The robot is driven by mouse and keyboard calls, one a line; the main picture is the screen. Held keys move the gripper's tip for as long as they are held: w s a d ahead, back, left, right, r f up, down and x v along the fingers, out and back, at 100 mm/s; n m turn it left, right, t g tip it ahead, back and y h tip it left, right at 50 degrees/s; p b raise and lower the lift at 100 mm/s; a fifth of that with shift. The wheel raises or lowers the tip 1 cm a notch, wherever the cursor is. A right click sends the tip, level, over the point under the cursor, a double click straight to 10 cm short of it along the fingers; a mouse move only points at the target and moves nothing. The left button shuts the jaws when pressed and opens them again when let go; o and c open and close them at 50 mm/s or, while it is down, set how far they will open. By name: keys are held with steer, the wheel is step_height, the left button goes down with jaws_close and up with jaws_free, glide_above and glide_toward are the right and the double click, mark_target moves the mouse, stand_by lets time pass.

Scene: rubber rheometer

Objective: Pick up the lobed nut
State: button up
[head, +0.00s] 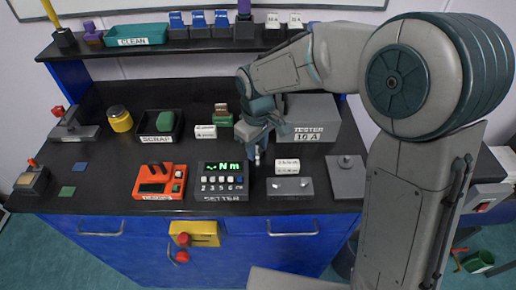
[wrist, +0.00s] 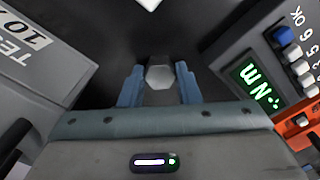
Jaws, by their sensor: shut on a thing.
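My gripper (wrist: 160,88) is shut, with its two blue fingers on either side of a grey piece with a six-sided face (wrist: 159,76). I cannot tell for sure whether this piece is the lobed nut. In the head view my gripper (head: 257,150) hangs above the black bench, between the setter and the tester. The fingers hide most of the held piece there. No other clearly lobed nut can be made out.
The setter (head: 222,182) with a lit green display is at the front, beside the orange box (head: 159,182). The grey tester (head: 310,122) stands behind right. A grey block (head: 290,188) and a grey plate (head: 346,182) lie at front right. The scrap tray (head: 145,130) is left.

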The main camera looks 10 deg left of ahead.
mark_target(257, 149)
steer(key=shift+r, duration=0.45)
step_height(257, 149, up, 3)
steer(key=shift+f+b, duration=0.1)
steer(key=shift+b, duration=0.35)
steer(key=s+d+r+b, duration=0.2)
steer(key=s+d+r, duration=0.5)
steer(key=d, duration=0.1)
steer(key=w+d+m+p, duration=0.1)
steer(key=w+d+m, duration=0.1)
steer(key=d, duration=0.3)
steer(key=w+d+f+m+p, duration=0.1)
steer(key=w+d+m, duration=0.2)
steer(key=d+m, duration=0.1)
steer(key=w+d+m+p, duration=0.1)
steer(key=w+d+m, duration=0.2)
steer(key=d, duration=0.3)
steer(key=shift+w+d+f+p, duration=0.2)
steer(key=shift+w+f+p, duration=0.05)
steer(key=shift+f+p, duration=0.1)
steer(key=shift+f+b, duration=1.65)
steer(key=shift+f, duration=0.55)
steer(key=shift+f, duration=0.15)
